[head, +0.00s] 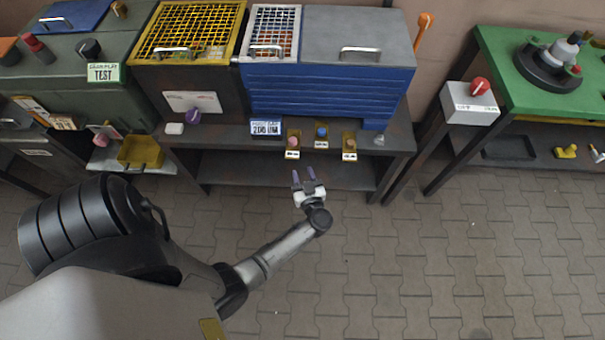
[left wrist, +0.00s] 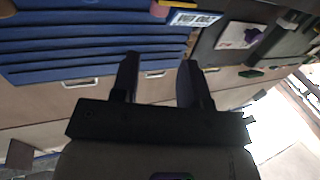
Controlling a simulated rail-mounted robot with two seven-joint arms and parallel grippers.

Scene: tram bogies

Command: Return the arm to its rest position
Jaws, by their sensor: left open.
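My left gripper (head: 304,178) is open and empty in the head view. Its two fingers point toward the front edge of the dark bench, below the row of small coloured knobs. In the left wrist view the two dark fingers of the left gripper (left wrist: 155,80) stand apart with nothing between them. My left arm reaches in from the lower left over the paved floor. My right gripper is not in view.
A dark bench (head: 230,139) carries a blue ribbed cabinet (head: 330,92) and a yellow-grated box (head: 190,32). Knobs on yellow brackets line its front edge. A green table (head: 500,60) and a grey box with a red knob (head: 470,108) stand right. Paved floor (head: 440,260) is clear.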

